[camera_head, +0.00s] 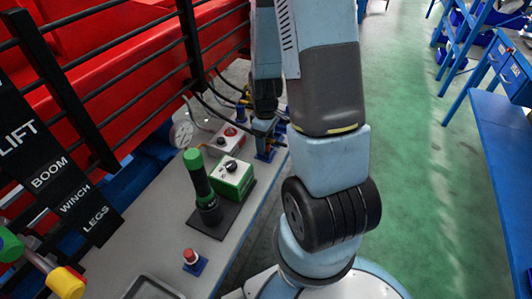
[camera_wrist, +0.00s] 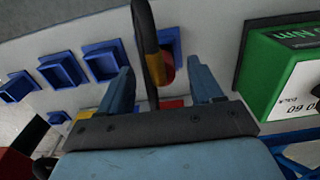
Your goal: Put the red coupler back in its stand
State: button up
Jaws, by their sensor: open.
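The red coupler (camera_wrist: 167,68) shows in the wrist view with a yellow band and a black hose (camera_wrist: 146,30) running up from it. It is at a blue stand (camera_wrist: 171,38), between my fingers; how deep it sits is hard to tell. My gripper (camera_wrist: 162,88) is open, one finger on each side of the hose and coupler, with gaps visible. In the head view my gripper (camera_head: 264,128) points down over the far end of the bench, above a blue stand (camera_head: 267,154). The coupler is hidden there by my arm.
Several other blue stands (camera_wrist: 62,70) line the left of the wrist view. A green box (camera_wrist: 280,72) stands close on the right. In the head view, a green-topped black handle (camera_head: 199,180), a red-buttoned box (camera_head: 230,137) and a gauge (camera_head: 181,134) occupy the bench (camera_head: 150,220).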

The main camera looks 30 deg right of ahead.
jog(key=shift+r, duration=2.05)
jog(key=shift+r, duration=0.1)
notch_tip(320, 180, up, 14)
jog(key=s+a+r+m+t, duration=0.2)
jog(key=s+a+r+m, duration=0.1)
jog(key=s+r, duration=0.4)
jog(key=s+a+r+m+t, duration=0.3)
jog(key=s+r, duration=0.3)
jog(key=r, duration=0.4)
jog(key=shift+s+a+r+m+t, duration=0.2)
jog(key=shift+s+r+m+t, duration=0.15)
jog(key=shift+m, duration=0.55)
